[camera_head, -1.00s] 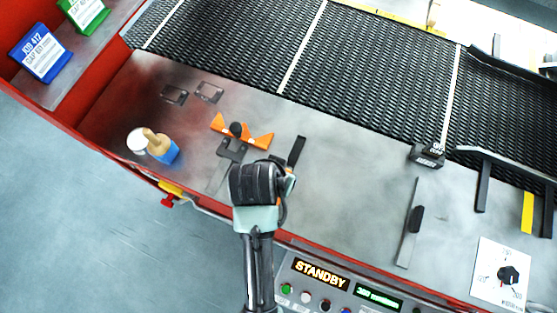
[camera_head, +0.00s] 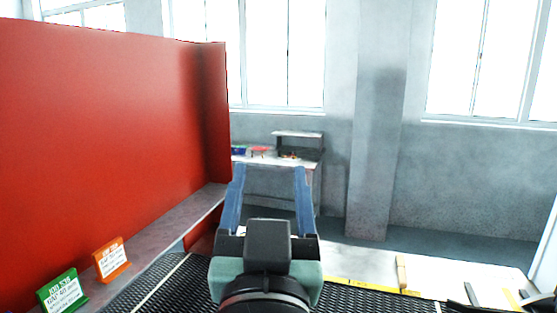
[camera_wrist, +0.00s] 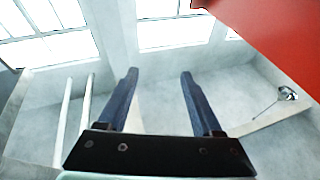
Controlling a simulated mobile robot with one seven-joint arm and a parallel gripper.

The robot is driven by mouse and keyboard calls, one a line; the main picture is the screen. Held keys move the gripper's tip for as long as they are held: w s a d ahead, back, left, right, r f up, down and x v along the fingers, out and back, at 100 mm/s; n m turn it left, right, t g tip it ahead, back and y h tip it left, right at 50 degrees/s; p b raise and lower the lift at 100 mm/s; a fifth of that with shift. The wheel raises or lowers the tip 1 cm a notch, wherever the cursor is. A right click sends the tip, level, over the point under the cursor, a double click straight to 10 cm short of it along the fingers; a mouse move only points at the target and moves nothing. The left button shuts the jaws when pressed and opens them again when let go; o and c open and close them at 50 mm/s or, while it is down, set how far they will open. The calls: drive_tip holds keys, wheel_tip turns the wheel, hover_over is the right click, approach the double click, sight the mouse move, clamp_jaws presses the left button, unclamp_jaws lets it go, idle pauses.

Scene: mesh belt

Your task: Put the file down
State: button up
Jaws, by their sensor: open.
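My gripper (camera_head: 270,172) is raised and points away over the far side of the belt in the head view, its two blue fingers spread apart. It also shows in the wrist view (camera_wrist: 159,74), with nothing between the fingers. I cannot make out the file in either view now. The part of the bench top nearest me is out of the head view.
The dark mesh belt (camera_head: 375,299) runs along the bottom. A red panel (camera_head: 110,130) stands at left, with a green card stand (camera_head: 62,292) and an orange one (camera_head: 112,259) before it. A far workbench (camera_head: 262,159) stands near the wall.

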drive_tip(key=s+r+t, duration=0.5)
drive_tip(key=s+r, duration=0.4)
drive_tip(key=r, duration=0.5)
drive_tip(key=shift+d+n+t, duration=0.3)
drive_tip(key=shift+d+n, duration=0.1)
drive_tip(key=shift+d, duration=0.05)
drive_tip(key=shift+s, duration=0.1)
